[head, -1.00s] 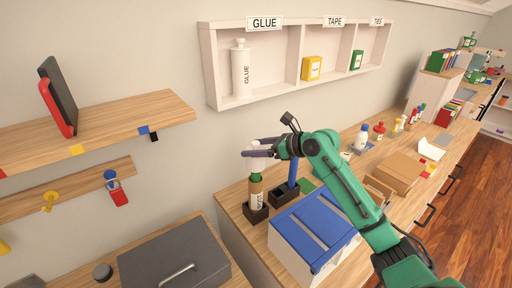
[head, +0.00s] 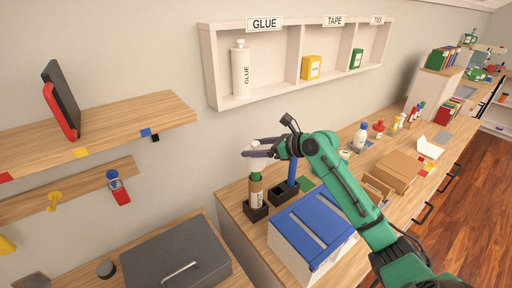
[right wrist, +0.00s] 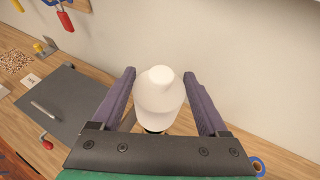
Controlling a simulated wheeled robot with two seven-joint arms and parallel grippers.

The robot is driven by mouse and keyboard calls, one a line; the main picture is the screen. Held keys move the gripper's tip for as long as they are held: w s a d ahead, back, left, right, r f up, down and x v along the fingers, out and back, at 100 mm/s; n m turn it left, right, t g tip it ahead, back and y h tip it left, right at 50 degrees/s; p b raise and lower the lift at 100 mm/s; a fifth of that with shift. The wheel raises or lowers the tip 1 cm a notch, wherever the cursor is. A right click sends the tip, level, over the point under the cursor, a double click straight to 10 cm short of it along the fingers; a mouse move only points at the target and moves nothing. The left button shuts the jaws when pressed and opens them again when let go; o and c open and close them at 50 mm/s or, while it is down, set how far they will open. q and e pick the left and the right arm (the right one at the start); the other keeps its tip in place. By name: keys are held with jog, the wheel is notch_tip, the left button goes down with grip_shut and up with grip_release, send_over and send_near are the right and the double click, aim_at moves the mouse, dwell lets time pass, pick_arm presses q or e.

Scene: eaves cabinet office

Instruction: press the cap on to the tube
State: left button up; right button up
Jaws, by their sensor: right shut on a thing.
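The tube (head: 256,192) is brown with a pale label and a green neck. It stands upright in a black holder (head: 257,213) at the near left end of the counter. The white cap (head: 256,163) is at the tube's top, over the green neck; whether it is fully seated cannot be told. My right gripper (head: 250,148) is shut on the cap from the right side. In the right wrist view the cap (right wrist: 160,98) is between the two purple fingers. My left gripper is not in view.
A blue upright thing (head: 292,172) stands in a second black holder just right of the tube. A white box with a blue lid (head: 313,226) is in front, under my right arm. A wall cabinet (head: 300,62) with glue and tape hangs above. A grey case (head: 175,262) lies at lower left.

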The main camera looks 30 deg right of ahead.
aim_at(264, 166)
jog(key=shift+s+f+b, duration=0.1)
jog(key=shift+f+b, duration=0.2)
jog(key=shift+f, duration=3.45)
jog(key=o, duration=1.3)
jog(key=shift+o, duration=0.2)
jog(key=shift+s+d+r, duration=0.1)
jog(key=shift+s+d, duration=0.2)
jog(key=shift+s, duration=0.05)
jog(key=b+v, duration=0.3)
jog(key=v, duration=1)
jog(key=shift+s+b, duration=0.25)
jog(key=shift+b, duration=0.05)
